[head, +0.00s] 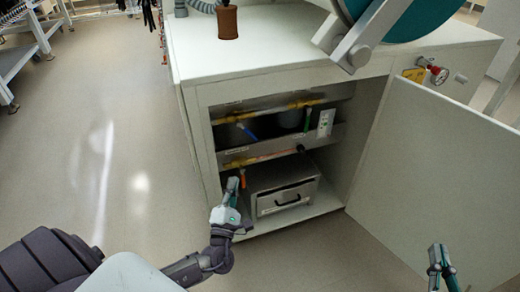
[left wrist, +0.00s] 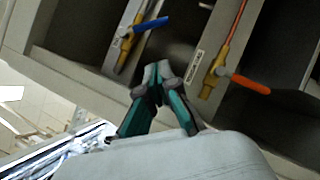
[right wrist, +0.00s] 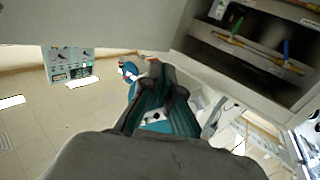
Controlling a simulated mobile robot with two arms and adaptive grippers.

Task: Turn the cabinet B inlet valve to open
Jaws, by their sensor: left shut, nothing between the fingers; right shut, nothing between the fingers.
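The open cabinet (head: 205,160) holds brass valves on pipes. A blue-handled valve (head: 246,131) and a green-handled valve (head: 307,118) are on the upper row. An orange-handled valve (head: 243,178) is on the lower row. The labels are too small to read, so I cannot tell which is the cabinet B inlet valve. My left gripper (head: 233,187) is shut at the lower left of the opening, close to the orange handle. In the left wrist view its tips (left wrist: 158,72) lie between the blue handle (left wrist: 150,23) and the orange handle (left wrist: 250,85), apparently touching neither. My right gripper (head: 437,256) is shut and empty, low at right.
The cabinet door (head: 440,170) stands open at right, near my right gripper. A grey metal box (head: 285,194) sits on the cabinet floor. The floor (head: 130,150) at left is clear.

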